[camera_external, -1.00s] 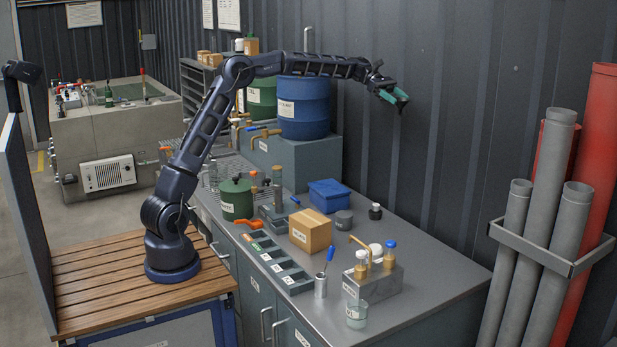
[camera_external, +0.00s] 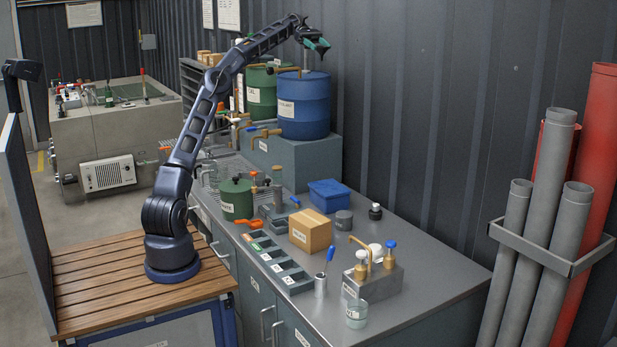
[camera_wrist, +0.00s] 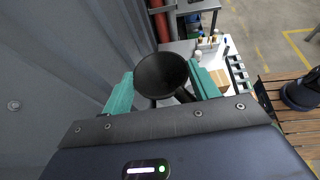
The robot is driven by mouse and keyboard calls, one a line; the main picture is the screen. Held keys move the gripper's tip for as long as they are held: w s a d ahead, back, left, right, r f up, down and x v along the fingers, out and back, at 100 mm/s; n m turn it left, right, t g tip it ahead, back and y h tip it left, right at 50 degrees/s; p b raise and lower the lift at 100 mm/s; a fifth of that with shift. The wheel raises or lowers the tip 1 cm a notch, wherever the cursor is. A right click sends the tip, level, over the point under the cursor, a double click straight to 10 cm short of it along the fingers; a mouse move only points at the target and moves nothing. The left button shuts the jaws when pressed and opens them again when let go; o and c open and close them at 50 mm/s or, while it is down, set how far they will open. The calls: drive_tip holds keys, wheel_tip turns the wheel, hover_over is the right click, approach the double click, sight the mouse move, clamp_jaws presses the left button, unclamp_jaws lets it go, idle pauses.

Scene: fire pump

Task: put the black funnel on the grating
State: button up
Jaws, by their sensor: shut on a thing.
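My gripper (camera_external: 318,46) is raised high above the blue drum (camera_external: 303,108) in the external view. In the wrist view its green fingers (camera_wrist: 160,90) are closed on the black funnel (camera_wrist: 160,74), whose round mouth faces the camera. The funnel is too small to make out clearly in the external view. A pale gridded surface at the far left end of the bench (camera_external: 228,160), behind the green pot, may be the grating; clear glassware partly covers it.
A green drum (camera_external: 261,92) stands beside the blue one on a raised block (camera_external: 300,158). The bench holds a green pot (camera_external: 236,198), a cardboard box (camera_external: 310,231), a blue box (camera_external: 328,195) and a bottle rack (camera_external: 373,283). The corrugated wall (camera_external: 430,120) is close behind.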

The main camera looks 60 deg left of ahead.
drive_tip(key=s+a+n+t, duration=0.1)
drive_tip(key=s+a, duration=0.4)
drive_tip(key=a, duration=0.4)
drive_tip(key=s+a+n+t, duration=0.1)
drive_tip(key=s+a, duration=0.4)
drive_tip(key=a, duration=0.4)
drive_tip(key=s+a+f+n+t+y, duration=0.1)
drive_tip(key=s+a+f+n+t, duration=0.1)
drive_tip(key=s+a+f, duration=0.6)
drive_tip(key=s+a+f+n+t+y, duration=0.2)
drive_tip(key=s+a+f+t, duration=0.1)
drive_tip(key=a+f, duration=0.8)
drive_tip(key=s+a+f+n+t+y, duration=0.15)
drive_tip(key=s+a+f, duration=0.35)
drive_tip(key=f, duration=0.5)
drive_tip(key=s+a+f+n+t+y, duration=0.15)
drive_tip(key=s+a+f, duration=0.3)
drive_tip(key=f, duration=0.65)
drive_tip(key=s+a+f+n+y, duration=0.15)
drive_tip(key=s+a+f, duration=0.3)
drive_tip(key=f, duration=0.55)
drive_tip(key=w+d+f, duration=0.2)
drive_tip(key=w+d, duration=0.1)
drive_tip(key=w, duration=1.1)
drive_tip(key=shift+h, duration=0.45)
drive_tip(key=shift+s+a+f, duration=0.1)
drive_tip(key=shift+f, duration=2.15)
drive_tip(key=shift+s+a+f, duration=0.1)
drive_tip(key=shift+f, duration=2.15)
